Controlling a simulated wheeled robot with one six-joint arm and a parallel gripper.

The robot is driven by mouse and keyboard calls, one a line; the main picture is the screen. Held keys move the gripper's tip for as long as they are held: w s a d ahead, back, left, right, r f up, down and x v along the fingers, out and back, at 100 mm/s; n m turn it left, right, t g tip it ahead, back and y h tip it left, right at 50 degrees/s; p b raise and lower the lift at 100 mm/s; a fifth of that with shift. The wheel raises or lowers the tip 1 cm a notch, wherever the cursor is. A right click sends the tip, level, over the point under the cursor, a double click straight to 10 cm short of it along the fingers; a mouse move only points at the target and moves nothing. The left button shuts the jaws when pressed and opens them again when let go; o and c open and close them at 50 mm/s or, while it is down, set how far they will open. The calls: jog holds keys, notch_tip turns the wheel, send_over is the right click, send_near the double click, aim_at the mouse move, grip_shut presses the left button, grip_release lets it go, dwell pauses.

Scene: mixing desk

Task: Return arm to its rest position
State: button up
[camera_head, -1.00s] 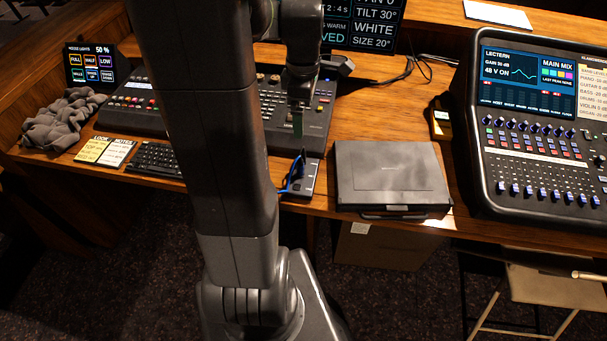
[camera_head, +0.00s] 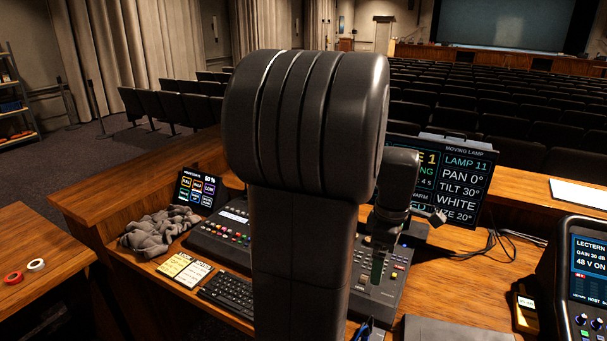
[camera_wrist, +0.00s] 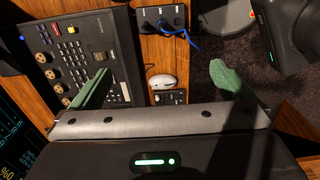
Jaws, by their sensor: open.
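My arm rises through the middle of the head view and bends over at a thick dark elbow. The console (camera_wrist: 75,60) lies below the left finger there. A white mouse (camera_wrist: 162,82) shows on the desk below, between the fingers. My arm hides the middle of the console in the head view.
A monitor (camera_head: 462,182) stands behind my gripper. A grey cloth (camera_head: 160,232), cue cards (camera_head: 185,270) and a keyboard (camera_head: 228,294) lie to the left. A small box with a blue cable (camera_wrist: 162,18) shows in the wrist view. A mixer (camera_head: 577,270) stands at the right.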

jog(key=shift+f, duration=0.1)
notch_tip(320, 180, down, 10)
jog(key=b, duration=0.6)
notch_tip(320, 180, up, 4)
jog(key=p, duration=0.3)
